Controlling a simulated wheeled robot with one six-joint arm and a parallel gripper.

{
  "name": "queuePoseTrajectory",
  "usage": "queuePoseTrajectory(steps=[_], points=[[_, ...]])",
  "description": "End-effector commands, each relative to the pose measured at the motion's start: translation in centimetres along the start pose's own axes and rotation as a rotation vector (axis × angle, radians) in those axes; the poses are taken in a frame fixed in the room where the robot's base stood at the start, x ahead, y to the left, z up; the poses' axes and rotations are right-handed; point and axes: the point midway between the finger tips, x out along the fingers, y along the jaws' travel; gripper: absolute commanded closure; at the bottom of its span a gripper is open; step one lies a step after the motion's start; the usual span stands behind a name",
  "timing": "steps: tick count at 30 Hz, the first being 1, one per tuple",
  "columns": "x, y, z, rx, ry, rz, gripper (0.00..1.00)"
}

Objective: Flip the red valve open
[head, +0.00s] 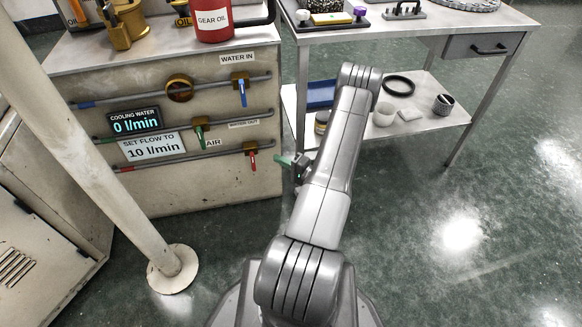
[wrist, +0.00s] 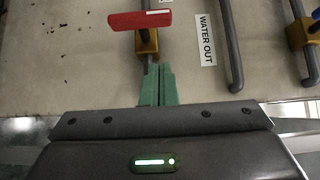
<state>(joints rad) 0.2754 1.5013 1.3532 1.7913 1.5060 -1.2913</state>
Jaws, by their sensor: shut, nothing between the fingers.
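The red valve's handle (head: 252,160) hangs straight down from its brass body on the lowest pipe, beside the AIR label. In the wrist view the red handle (wrist: 140,20) lies crosswise to the pipe, over the brass body (wrist: 148,44). My gripper (head: 285,161) is to the right of the valve in the head view, with a gap between them. Its green fingers (wrist: 157,85) are together and empty in the wrist view, in front of the pipe just below the brass body. They hide part of that pipe. I see no contact with the handle.
The blue valve (head: 242,92) and green valve (head: 200,137) sit on the pipes above. The display (head: 134,121) reads 0 l/min; a sign (head: 153,146) says SET FLOW TO 10 l/min. A post (head: 105,150) stands left and a steel table (head: 420,22) right.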

Motion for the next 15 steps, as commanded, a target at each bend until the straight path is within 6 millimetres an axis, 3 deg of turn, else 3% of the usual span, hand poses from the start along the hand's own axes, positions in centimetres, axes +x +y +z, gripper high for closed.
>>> queuePoseTrajectory(steps=[4,9,15], points=[[3.1,0.1,0.1,-0.001,-0.003,-0.001,1.0],[4.7,0.1,2.1,0.002,-0.003,0.0,1.0],[5.4,0.0,2.9,0.001,-0.001,0.0,1.0]])
